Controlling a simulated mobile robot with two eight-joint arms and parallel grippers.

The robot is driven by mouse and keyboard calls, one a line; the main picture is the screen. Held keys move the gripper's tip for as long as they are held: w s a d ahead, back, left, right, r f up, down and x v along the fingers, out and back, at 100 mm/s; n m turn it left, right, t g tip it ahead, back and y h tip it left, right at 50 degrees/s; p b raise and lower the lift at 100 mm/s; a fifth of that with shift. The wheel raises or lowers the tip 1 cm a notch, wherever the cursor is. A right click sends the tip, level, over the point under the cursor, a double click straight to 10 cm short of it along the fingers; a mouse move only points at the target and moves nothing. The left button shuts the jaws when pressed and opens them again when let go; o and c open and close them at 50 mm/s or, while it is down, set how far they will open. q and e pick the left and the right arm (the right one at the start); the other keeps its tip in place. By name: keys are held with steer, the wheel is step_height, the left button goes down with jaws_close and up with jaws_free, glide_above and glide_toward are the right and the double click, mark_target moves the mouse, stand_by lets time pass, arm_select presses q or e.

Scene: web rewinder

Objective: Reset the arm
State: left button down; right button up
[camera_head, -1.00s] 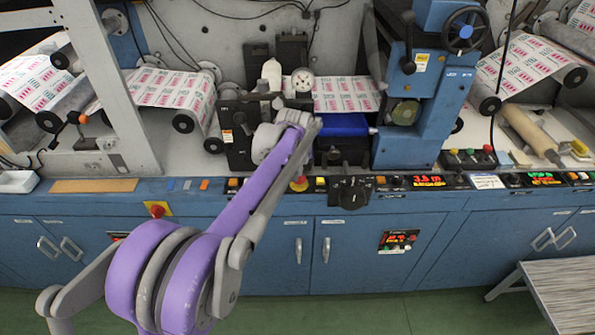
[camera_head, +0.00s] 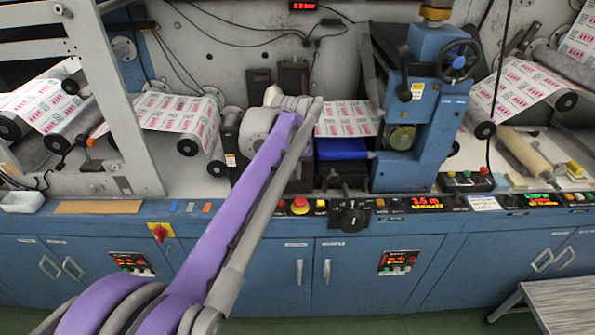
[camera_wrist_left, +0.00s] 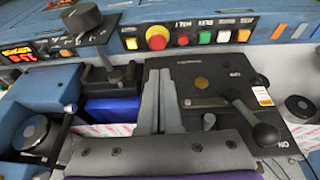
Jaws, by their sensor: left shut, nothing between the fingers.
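My left arm (camera_head: 235,215), purple and grey, reaches from the bottom of the head view up to the machine. Its wrist (camera_head: 262,125) is in front of the middle of the machine and hides the gripper there. In the left wrist view my left gripper (camera_wrist_left: 160,76) has its two grey fingers together, shut and empty. They appear over a black switch box (camera_wrist_left: 225,105) with an ON/OFF lever (camera_wrist_left: 255,125); I cannot tell whether they touch it. My right gripper is in neither view.
A red stop button (camera_head: 299,205) and a black knob (camera_head: 350,216) sit on the console edge. A blue press unit (camera_head: 425,120) with a handwheel (camera_head: 461,62) stands right of my wrist. Printed web (camera_head: 180,115) runs over rollers at left. A bench (camera_head: 550,305) stands at lower right.

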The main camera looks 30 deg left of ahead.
arm_select(q)
steer(key=shift+s, duration=0.1)
steer(key=s+d+f+m+p, duration=0.1)
steer(key=s+d+f, duration=0.3)
steer(key=s, duration=0.4)
steer(key=s+d+f+m+t+h+p, duration=0.1)
steer(key=s+d+f+m, duration=0.2)
steer(key=s, duration=0.6)
steer(key=s+d+f+m+p, duration=0.1)
steer(key=s+d+f+m, duration=0.1)
steer(key=s+d+f, duration=0.3)
steer(key=s+d, duration=0.2)
steer(key=s, duration=0.1)
steer(key=shift+s+d+t+h, duration=0.2)
steer(key=shift+t+h, duration=0.1)
steer(key=shift+t, duration=0.1)
steer(key=shift+a, duration=0.15)
